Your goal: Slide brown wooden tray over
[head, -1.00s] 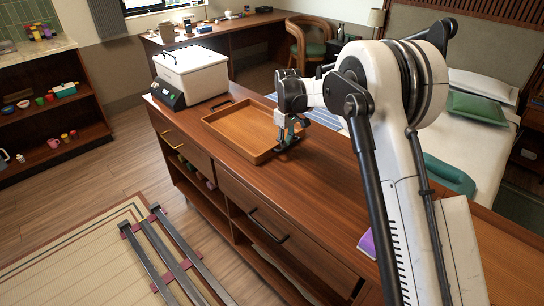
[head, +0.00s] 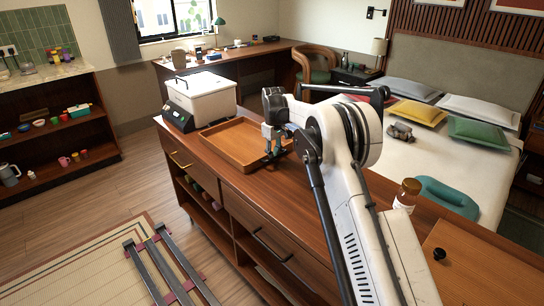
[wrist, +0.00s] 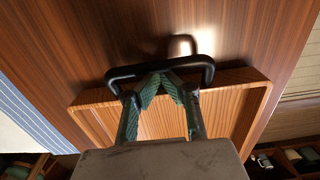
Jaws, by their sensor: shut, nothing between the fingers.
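The brown wooden tray (head: 233,144) lies on the long wooden counter, in front of the white box appliance. My gripper (head: 276,153) is at the tray's right end in the head view. In the wrist view my gripper (wrist: 159,88) has its fingertips together, empty, just inside the handle's bar. Whether the fingers touch the bar or tray is hard to tell.
The white appliance (head: 201,96) stands close behind the tray. The counter top (head: 262,190) is bare to the right of the tray. A bed (head: 400,150) lies behind the counter.

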